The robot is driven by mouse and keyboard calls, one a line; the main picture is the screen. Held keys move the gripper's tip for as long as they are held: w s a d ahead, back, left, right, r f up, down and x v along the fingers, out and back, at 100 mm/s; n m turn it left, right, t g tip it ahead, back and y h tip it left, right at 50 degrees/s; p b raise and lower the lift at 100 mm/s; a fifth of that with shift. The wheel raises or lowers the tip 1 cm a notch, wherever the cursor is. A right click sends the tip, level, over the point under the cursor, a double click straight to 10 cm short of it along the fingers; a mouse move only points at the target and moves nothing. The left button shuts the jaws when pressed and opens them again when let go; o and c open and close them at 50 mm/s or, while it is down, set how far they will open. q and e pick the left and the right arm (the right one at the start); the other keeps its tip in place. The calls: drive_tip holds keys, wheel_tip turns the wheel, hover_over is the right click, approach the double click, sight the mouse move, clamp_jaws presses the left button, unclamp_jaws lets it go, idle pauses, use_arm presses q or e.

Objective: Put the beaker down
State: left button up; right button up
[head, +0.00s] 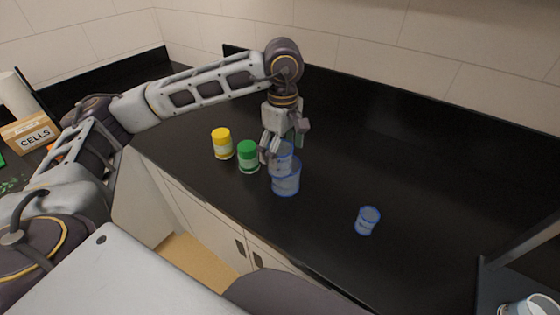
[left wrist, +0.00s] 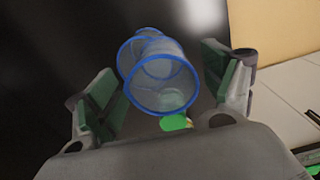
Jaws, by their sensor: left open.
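Two clear blue-rimmed beakers overlap at the middle of the head view. The upper beaker (head: 281,160) is between the fingers of my left gripper (head: 284,146); the larger-looking lower beaker (head: 286,183) stands upright on the black counter. I cannot tell whether the upper one rests in, on or behind the lower one. In the left wrist view the nearer beaker (left wrist: 164,88) lies between the open fingers of my left gripper (left wrist: 166,92), with gaps at both sides, and a second rim (left wrist: 140,42) shows behind it. My right gripper is not in view.
A green-lidded jar (head: 248,156) stands close left of the beakers, and a yellow-lidded jar (head: 222,144) further left. A CELLS box (head: 31,134) is at far left. The black counter (head: 430,160) is clear at the back right.

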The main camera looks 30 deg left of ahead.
sight(281, 163)
use_arm(q)
drive_tip(key=shift+s+a+f+p, duration=0.1)
drive_tip(key=shift+f+p, duration=0.3)
drive_tip(key=shift+f, duration=2.2)
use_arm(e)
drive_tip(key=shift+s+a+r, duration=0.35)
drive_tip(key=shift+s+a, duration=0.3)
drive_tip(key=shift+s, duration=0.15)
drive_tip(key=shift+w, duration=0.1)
